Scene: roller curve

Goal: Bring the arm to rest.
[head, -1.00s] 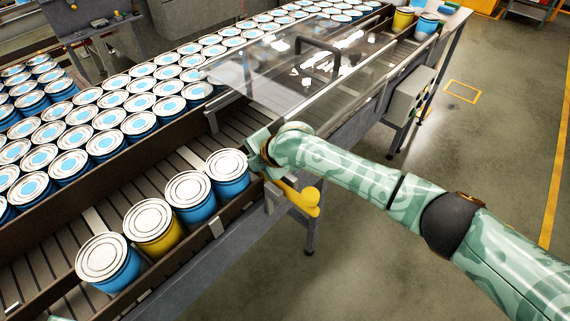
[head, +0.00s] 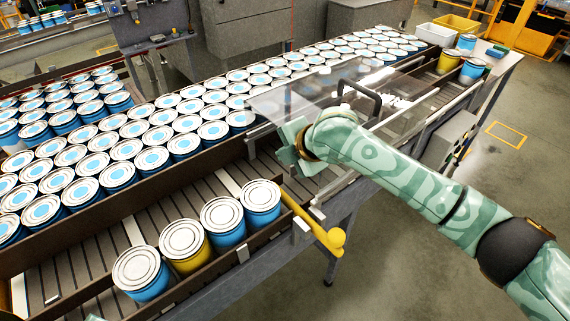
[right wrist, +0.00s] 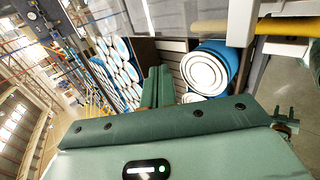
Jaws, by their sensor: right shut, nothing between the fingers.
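My right gripper (head: 287,150) is above the roller lane, at the near end of the clear cover (head: 280,103). In the right wrist view its two green fingers (right wrist: 157,86) are together with nothing between them. The yellow lever (head: 318,222) on the lane's near side rail is below and to the right of the gripper, apart from it. It seems to show as a yellow bar at the top right of the wrist view (right wrist: 285,27). My left gripper is not in view; only a sliver of green shows at the head view's bottom edge.
Several cans stand in a row in the near lane: blue (head: 260,203), (head: 222,220), yellow (head: 183,243) and blue (head: 140,272). Many white-lidded cans fill the lane behind. The cover has a black handle (head: 362,92). A yellow can (head: 449,62) stands past it. The floor at right is open.

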